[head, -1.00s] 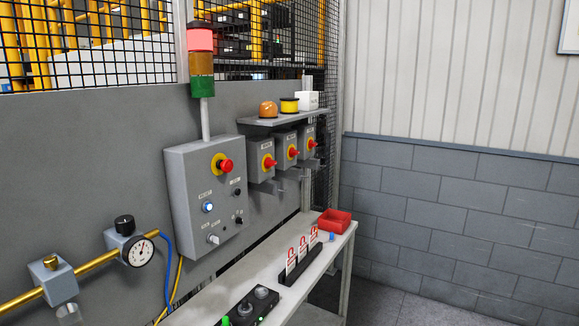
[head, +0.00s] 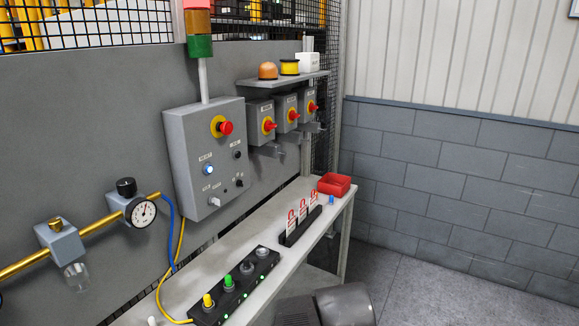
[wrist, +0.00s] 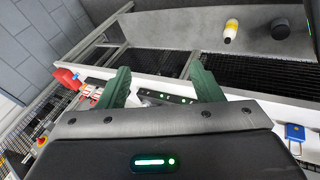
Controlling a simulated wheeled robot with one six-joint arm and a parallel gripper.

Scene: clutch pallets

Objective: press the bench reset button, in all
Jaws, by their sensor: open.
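A grey control box (head: 204,140) on the wall panel carries a red mushroom button (head: 225,128) on a yellow ring. Below it is a lit blue button (head: 207,170) with small black and white controls beside it; the labels are too small to read. On the bench (head: 205,262) lies a black strip (head: 237,287) with yellow, green and dark knobs. My gripper (wrist: 163,82) is open and empty in the wrist view, its green fingers apart over the bench, with part of the black strip (wrist: 166,97) showing between them. The fingers are not visible in the head view.
A red bin (head: 334,184) and a rack of red-and-white tags (head: 300,222) stand on the bench. Switch boxes (head: 287,114) hang under a shelf. A gauge (head: 142,212) on a brass pipe is at left. Open floor (head: 430,285) lies right of the bench.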

